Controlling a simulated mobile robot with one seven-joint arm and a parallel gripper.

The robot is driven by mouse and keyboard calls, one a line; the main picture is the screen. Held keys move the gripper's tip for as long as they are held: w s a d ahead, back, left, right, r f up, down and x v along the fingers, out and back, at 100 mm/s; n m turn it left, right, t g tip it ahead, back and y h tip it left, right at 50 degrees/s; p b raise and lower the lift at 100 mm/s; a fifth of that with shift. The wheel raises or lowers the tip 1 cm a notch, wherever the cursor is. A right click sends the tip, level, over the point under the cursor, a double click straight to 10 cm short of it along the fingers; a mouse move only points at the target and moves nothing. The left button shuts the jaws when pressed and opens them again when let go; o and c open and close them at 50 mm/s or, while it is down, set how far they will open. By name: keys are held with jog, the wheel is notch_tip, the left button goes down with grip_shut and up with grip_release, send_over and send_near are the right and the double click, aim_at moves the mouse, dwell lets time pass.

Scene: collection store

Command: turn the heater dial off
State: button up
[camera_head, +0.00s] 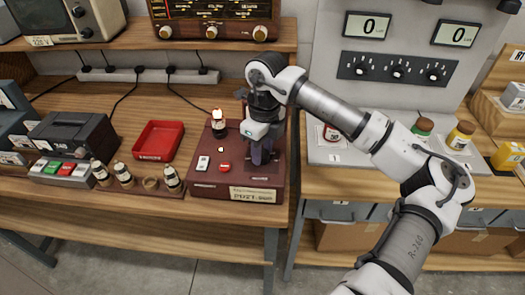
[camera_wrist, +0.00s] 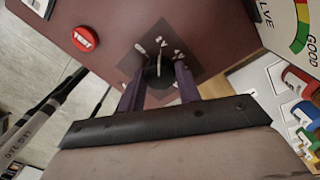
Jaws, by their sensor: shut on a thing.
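A dark red box (camera_head: 208,183) sits at the right end of the wooden bench in the head view, with a label plate on its front. My gripper (camera_head: 262,158) points down onto the right part of its top. In the wrist view, the two purple fingers of my gripper (camera_wrist: 159,80) are closed around a small black dial (camera_wrist: 158,70) on a dark square plate with white marks. The dial's lower part is hidden between the fingers. I cannot tell which mark it points to. In the head view the gripper hides the dial.
Left stand a red tray (camera_head: 158,141) and several tubes in a rack. A grey panel with several jars (camera_head: 419,132) stands right, under my arm.

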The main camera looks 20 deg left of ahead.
jog(key=n+b, duration=0.2)
jog(key=b, duration=0.1)
jog(key=n+b, duration=0.1)
jog(key=shift+f+n, duration=0.25)
jog(key=shift+n, duration=0.15)
jog(key=shift+a+r+n+b, duration=0.1)
jog(key=shift+r+n+b, duration=0.05)
jog(key=shift+n+b, duration=0.85)
jog(key=shift+r+n+b, duration=0.1)
jog(key=shift+n+b, duration=0.55)
jog(key=shift+n, duration=0.55)
jog(key=o, duration=1)
jog(key=shift+c, duration=0.2)
notch_tip(320, 180, up, 14)
jog(key=b, duration=0.1)
jog(key=shift+w+a, duration=0.15)
jog(key=shift+w, duration=0.15)
